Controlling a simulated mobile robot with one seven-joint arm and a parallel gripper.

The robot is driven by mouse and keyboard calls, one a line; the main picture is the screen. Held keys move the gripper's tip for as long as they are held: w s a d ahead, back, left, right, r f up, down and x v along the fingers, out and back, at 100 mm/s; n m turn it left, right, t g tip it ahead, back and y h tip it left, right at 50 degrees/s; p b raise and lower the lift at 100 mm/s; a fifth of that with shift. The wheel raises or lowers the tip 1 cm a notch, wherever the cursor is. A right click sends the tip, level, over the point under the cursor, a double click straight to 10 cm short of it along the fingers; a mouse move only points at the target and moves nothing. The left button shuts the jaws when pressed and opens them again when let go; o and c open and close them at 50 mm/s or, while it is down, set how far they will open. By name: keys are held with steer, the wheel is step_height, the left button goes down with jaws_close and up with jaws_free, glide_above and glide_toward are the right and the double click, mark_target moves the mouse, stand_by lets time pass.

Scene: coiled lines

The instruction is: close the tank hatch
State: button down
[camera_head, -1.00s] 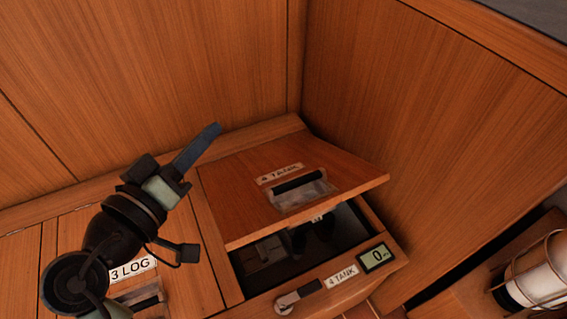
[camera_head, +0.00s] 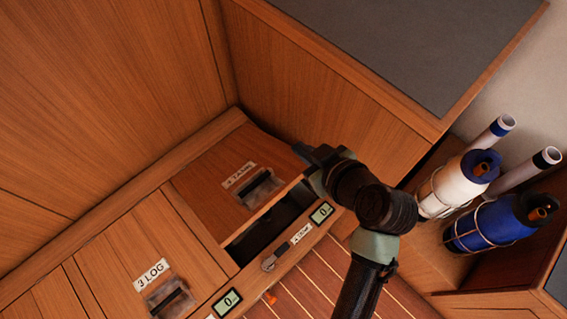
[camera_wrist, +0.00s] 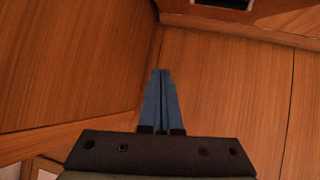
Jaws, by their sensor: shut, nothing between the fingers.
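The wooden tank hatch (camera_head: 207,172), labelled 4 TANK, stands partly raised over its compartment in the head view. A dark opening (camera_head: 268,226) shows along its front side. A recessed handle (camera_head: 259,188) sits in the lid. The front rail carries a small latch lever (camera_head: 275,257) and a display reading 0 (camera_head: 321,213). My gripper (camera_head: 300,149) is shut and empty, by the right of the hatch near the side panel. I cannot tell whether it touches either. The wrist view shows its blue fingers (camera_wrist: 161,74) together in front of wooden panels.
The closed 3 LOG hatch (camera_head: 140,265) lies to the left. A wooden side panel with a grey top (camera_head: 400,45) rises behind my gripper. A white bottle (camera_head: 455,184) and a blue bottle (camera_head: 490,224) stand in wire holders at the right.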

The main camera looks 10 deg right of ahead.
steer(key=s+f+n+g+y+p, duration=0.1)
steer(key=s+f+g, duration=0.1)
steer(key=s+f, duration=0.3)
steer(key=b, duration=0.3)
glide_above(284, 190)
steer(key=a, duration=0.1)
step_height(284, 190, down, 6)
steer(key=shift+r, duration=0.15)
steer(key=f, duration=0.3)
steer(key=shift+s+d, duration=0.3)
steer(key=shift+s, duration=0.05)
steer(key=shift+s+d+f+b, duration=0.1)
steer(key=shift+s+f+b, duration=0.1)
steer(key=shift+f+b, duration=0.15)
steer(key=s+d+f+b, duration=0.1)
steer(key=f+b, duration=0.3)
steer(key=b, duration=0.1)
steer(key=s+d+f+t+y+b, duration=0.1)
steer(key=f+b, duration=0.3)
steer(key=b, duration=0.1)
steer(key=s+d+f+t+y+b, duration=0.1)
steer(key=f+b, duration=0.4)
steer(key=b, duration=0.1)
steer(key=shift+s, duration=0.4)
steer(key=shift+s+f+b, duration=0.15)
steer(key=shift+f+b, duration=0.3)
steer(key=shift+f, duration=0.1)
